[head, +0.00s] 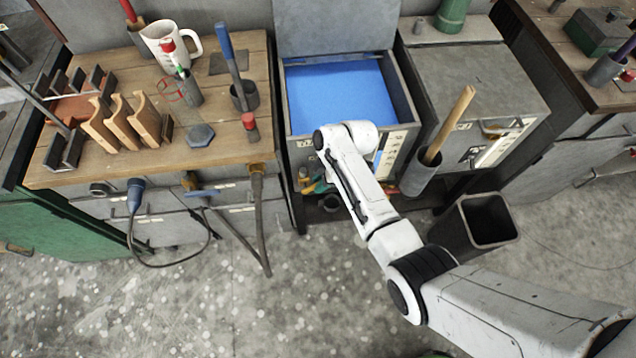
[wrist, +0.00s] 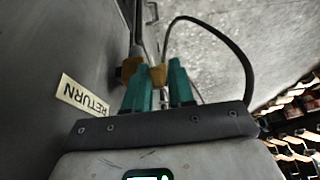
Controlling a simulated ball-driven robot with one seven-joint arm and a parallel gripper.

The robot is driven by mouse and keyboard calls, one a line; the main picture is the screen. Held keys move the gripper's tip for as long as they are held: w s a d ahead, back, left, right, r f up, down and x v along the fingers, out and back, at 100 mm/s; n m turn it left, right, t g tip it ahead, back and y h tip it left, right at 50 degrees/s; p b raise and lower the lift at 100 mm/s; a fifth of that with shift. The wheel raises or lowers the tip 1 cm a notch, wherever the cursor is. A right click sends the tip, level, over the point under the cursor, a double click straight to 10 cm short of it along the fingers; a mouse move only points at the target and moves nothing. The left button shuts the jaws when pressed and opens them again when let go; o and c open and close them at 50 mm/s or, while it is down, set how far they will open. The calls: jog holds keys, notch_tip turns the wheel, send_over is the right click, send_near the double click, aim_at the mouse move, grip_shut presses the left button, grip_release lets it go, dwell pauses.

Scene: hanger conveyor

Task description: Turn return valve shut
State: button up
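In the wrist view a cream label reading RETURN (wrist: 83,95) is on the grey panel at left. Beside it are brass-coloured parts (wrist: 131,68), seemingly the return valve. My gripper (wrist: 160,68) has two teal fingers, apart from each other. One brass part (wrist: 158,76) shows in the gap between them; I cannot tell whether they touch it. In the head view my gripper (head: 317,186) is low at the front of the cabinet with the blue-filled tank (head: 405,92). Small yellow parts (head: 303,178) show beside it. My arm hides much of that front.
A workbench (head: 150,165) with tools and a mug (head: 172,45) stands at left, with cables hanging down its front. A grey holder with a wooden handle (head: 422,176) and an open dark bin (head: 488,220) stand right of my arm. The floor in front is clear.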

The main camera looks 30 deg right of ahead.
jog(key=shift+x, duration=1.05)
jog(key=shift+c, duration=0.3)
grip_shut()
